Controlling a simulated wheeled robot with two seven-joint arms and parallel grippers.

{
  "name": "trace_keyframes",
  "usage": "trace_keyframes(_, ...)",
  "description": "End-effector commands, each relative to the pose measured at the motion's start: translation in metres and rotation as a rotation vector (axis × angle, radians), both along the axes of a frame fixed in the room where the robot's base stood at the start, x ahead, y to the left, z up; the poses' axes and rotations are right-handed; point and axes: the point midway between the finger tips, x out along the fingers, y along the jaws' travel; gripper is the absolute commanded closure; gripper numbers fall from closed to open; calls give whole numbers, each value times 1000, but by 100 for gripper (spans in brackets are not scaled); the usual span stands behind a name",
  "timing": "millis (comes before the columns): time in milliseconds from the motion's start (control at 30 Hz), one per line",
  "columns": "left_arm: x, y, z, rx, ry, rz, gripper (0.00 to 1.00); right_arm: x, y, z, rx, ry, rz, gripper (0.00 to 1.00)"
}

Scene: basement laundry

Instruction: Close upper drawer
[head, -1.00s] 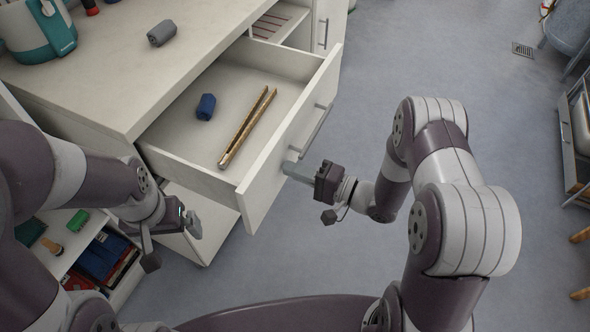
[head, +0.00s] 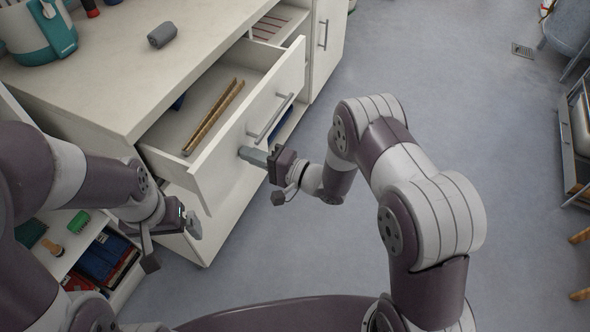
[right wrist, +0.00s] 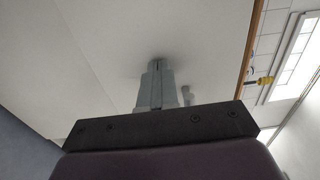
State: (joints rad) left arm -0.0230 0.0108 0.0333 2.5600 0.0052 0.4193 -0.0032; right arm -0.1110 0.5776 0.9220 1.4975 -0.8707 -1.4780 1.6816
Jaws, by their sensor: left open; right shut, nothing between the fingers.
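The upper drawer (head: 255,125) of the white cabinet is partly open, with a bar handle (head: 270,118) on its front. Wooden tongs (head: 212,118) lie in it, and a blue object (head: 178,102) is mostly hidden behind the left drawer wall. My right gripper (head: 248,155) is shut and empty, its fingertips against the drawer front, left of and below the handle. In the right wrist view the shut fingers (right wrist: 156,75) meet a pale flat panel. My left gripper (head: 190,222) is open and empty, left of the drawer's near corner.
The countertop (head: 120,75) carries a teal and white container (head: 38,35) and a grey rolled item (head: 162,34). Another open compartment (head: 275,22) lies beyond the drawer. An open lower shelf (head: 95,255) at left holds several items.

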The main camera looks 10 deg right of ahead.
Motion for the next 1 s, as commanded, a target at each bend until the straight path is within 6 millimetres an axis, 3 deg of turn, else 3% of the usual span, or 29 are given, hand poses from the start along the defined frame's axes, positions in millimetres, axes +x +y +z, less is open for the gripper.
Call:
trace_keyframes(200, 0, 0, -11, 0, 0, 0, 0, 33, 51, -3, 1, -4, 4, 100)
trace_keyframes(500, 0, 0, -29, 0, 0, 0, 0, 70, 105, -3, 1, -2, 1, 100)
trace_keyframes(700, 0, 0, -36, 0, 0, 0, 0, 85, 126, -2, 0, -1, 1, 100)
trace_keyframes(1000, 0, 0, -39, 0, 0, 0, 0, 93, 138, 0, 1, -1, 0, 100)
